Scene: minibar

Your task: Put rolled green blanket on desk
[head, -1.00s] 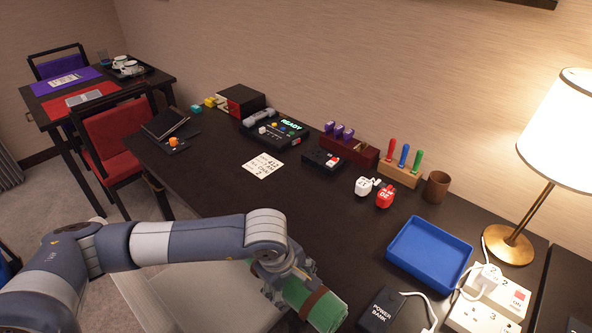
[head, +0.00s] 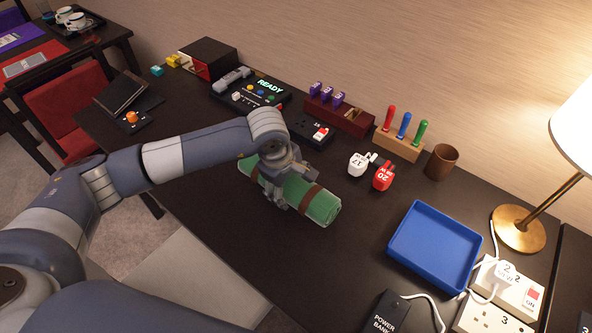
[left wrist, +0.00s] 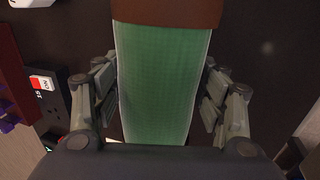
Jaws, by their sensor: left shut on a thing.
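The rolled green blanket (head: 322,206) has brown straps around it and is over the dark desk (head: 330,265). My left gripper (head: 287,187) is shut on the blanket near its middle, from above. The blanket lies slanted, its near end toward the lower right. I cannot tell whether it touches the desk top. In the left wrist view the green roll (left wrist: 160,85) fills the space between the two fingers, with a brown strap (left wrist: 168,12) at the top. My right gripper is not in view.
A blue tray (head: 434,247) stands right of the blanket. White and red tagged items (head: 383,176), a black switch box (head: 311,130) and a console (head: 250,92) stand behind it. A power bank (head: 388,315) lies at the front. Bare desk surrounds the blanket.

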